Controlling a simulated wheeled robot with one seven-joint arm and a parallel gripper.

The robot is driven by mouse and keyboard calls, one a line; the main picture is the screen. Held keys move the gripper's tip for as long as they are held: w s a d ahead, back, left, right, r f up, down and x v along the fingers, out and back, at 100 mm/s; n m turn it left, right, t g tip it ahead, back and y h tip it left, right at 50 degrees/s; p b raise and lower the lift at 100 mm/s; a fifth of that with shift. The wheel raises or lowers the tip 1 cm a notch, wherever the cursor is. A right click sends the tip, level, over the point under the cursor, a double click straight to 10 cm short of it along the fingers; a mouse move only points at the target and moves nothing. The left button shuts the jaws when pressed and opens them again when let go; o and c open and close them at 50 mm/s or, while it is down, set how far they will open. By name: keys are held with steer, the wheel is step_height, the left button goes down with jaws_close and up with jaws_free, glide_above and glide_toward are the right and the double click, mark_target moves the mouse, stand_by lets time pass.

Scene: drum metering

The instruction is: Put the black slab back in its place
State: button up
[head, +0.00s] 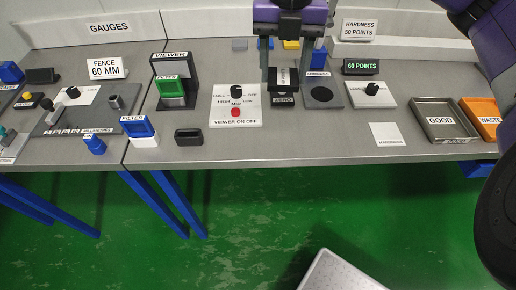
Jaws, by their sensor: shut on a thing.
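My gripper (284,76) hangs over the back middle of the bench, fingers pointing down. It is shut on a black slab (283,75), which sits between the two fingers and carries a small label too small to read. The slab is directly above or at a dark holder (284,101) marked ZERO. I cannot tell whether the slab touches the holder or hangs just above it. The slab's upper part and the area behind it are partly hidden by my gripper.
Right of the holder are a dark plate with a round pad (323,95), a knob panel (372,94), the GOOD tray (445,138) and the orange WASTE tray (484,105). Left are a control panel (234,106) and the viewer (172,75). A small black block (188,137) lies near the front edge.

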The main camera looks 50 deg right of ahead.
mark_target(275, 144)
steer(key=shift+a+n, duration=0.15)
steer(key=shift+n, duration=0.15)
steer(key=shift+f, duration=0.25)
step_height(275, 144, down, 20)
steer(key=shift+r+b, duration=0.25)
steer(key=shift+b, duration=0.4)
steer(key=shift+f, duration=0.2)
steer(key=o, duration=1.5)
